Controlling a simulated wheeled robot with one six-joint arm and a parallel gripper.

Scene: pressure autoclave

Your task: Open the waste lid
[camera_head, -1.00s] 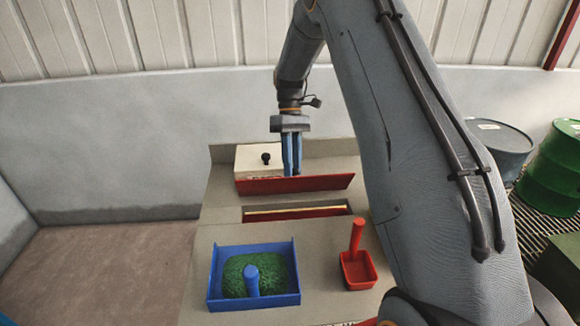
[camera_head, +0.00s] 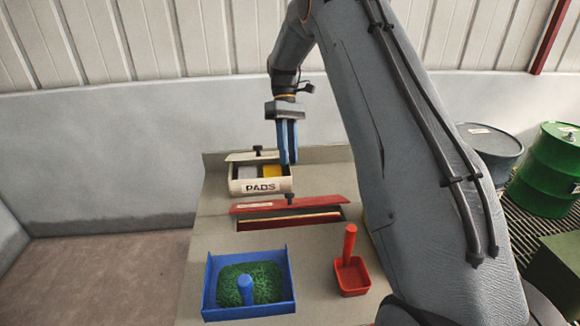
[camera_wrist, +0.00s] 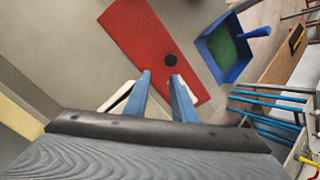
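The red waste lid (camera_head: 310,203) lies at a low tilt along the far side of the waste slot (camera_head: 325,219). A strip of the slot's pale rim and red inside shows in front of it. A small black knob (camera_head: 290,201) stands on the lid. In the wrist view the lid (camera_wrist: 135,38) is a long red panel, its knob (camera_wrist: 170,60) just beyond the fingertips. My gripper (camera_head: 289,163) is above and behind the lid, beside the pads box. Its blue fingers (camera_wrist: 161,76) are apart with nothing between them.
A cream box marked PADS (camera_head: 260,186) stands behind the lid, its top open on grey and yellow pads. Drums (camera_head: 555,172) stand at right.

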